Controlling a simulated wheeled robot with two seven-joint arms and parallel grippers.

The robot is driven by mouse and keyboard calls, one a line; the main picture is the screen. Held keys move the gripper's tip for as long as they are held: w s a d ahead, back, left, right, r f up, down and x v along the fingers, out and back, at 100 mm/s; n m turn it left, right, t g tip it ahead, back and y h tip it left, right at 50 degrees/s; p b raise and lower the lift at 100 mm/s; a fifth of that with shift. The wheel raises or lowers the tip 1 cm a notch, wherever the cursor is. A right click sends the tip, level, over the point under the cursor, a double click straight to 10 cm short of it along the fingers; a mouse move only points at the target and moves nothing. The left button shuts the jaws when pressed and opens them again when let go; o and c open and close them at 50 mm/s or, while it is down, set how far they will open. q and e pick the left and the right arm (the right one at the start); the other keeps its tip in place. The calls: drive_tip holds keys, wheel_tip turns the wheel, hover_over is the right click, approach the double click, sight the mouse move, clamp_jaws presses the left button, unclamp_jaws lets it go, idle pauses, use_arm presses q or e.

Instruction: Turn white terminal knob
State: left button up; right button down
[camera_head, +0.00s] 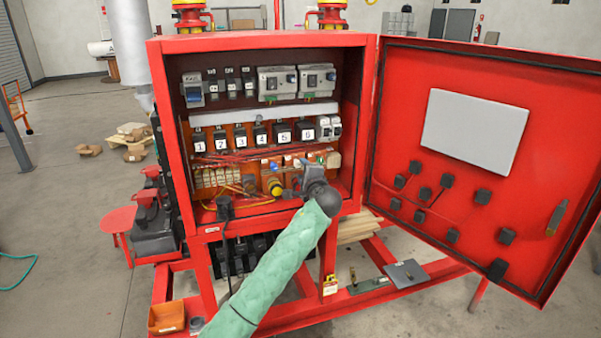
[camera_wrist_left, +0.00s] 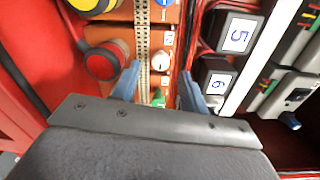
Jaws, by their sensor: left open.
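The white terminal knob (camera_wrist_left: 160,61) is a small round knob in the left wrist view, beside a strip of terminals inside the red cabinet. A white spot in the lower row of the head view (camera_head: 299,163) seems to be the same knob, but it is too small to tell. My left gripper (camera_head: 311,176) is inside the cabinet's lower right. Its two blue-grey fingers (camera_wrist_left: 160,84) are apart and empty in the wrist view. The knob shows ahead of the gap between the fingertips, and I see no contact. My right gripper is not in view.
Red (camera_wrist_left: 105,61) and yellow (camera_wrist_left: 92,5) round buttons are on one side, numbered black relays (camera_wrist_left: 236,34) on the other. The open red cabinet door (camera_head: 410,150) stands to the right. Wires hang low inside.

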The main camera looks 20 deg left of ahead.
use_arm(q)
drive_tip(key=shift+b+v, duration=0.8)
drive_tip(key=shift+v, duration=1.55)
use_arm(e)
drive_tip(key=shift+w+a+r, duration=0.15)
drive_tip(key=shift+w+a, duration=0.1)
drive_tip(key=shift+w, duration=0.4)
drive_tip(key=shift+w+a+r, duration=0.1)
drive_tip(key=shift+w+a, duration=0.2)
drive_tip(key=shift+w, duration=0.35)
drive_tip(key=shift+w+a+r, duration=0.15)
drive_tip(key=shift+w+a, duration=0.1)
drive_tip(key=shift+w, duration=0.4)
